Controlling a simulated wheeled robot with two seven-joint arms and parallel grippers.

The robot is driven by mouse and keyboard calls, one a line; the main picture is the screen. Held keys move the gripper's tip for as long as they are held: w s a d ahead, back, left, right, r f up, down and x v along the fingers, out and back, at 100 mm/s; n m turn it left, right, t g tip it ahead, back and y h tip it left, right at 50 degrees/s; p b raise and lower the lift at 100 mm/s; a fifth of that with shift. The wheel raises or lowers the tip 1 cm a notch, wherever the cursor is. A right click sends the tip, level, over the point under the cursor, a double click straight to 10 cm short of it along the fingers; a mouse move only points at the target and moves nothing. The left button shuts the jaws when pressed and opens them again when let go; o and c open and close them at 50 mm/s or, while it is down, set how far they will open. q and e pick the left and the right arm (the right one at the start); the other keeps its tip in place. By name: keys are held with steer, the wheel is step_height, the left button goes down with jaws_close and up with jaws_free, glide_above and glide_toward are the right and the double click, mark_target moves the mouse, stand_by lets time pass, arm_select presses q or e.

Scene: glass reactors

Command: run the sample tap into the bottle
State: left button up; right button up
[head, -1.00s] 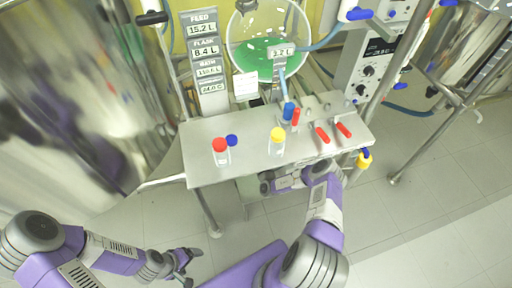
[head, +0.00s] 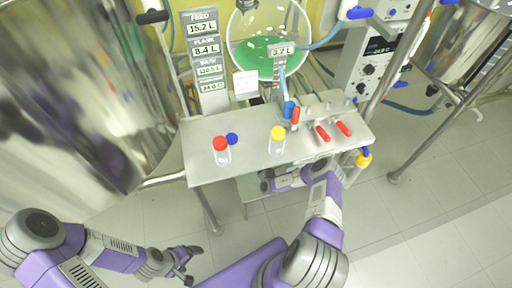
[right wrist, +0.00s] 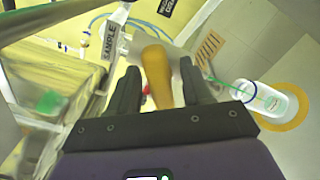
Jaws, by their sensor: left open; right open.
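In the right wrist view, an orange tap handle (right wrist: 157,75) stands between the spread fingers of my right gripper (right wrist: 158,78), by a label reading SAMPLE (right wrist: 109,41). The gripper is open; contact with the handle is unclear. A clear bottle (right wrist: 270,101) is at the right of that view, with a thin green line running to and through it; whether this is flowing liquid I cannot tell. A yellow ring (right wrist: 303,112) shows around or behind it. In the head view the right fingertips are hidden near the bench's front edge. My left gripper (head: 189,266) is open and empty, low over the floor.
The steel bench (head: 205,172) carries a red-capped bottle (head: 221,151), a yellow-capped bottle (head: 277,141), a loose blue cap (head: 232,138) and red-handled valves (head: 322,133). A flask of green liquid (head: 258,48) stands behind. A large steel vessel (head: 70,90) fills the left. Floor in front is clear.

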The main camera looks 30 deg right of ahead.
steer(key=p+v, duration=0.2)
steer(key=v, duration=0.5)
steer(key=shift+s, duration=0.3)
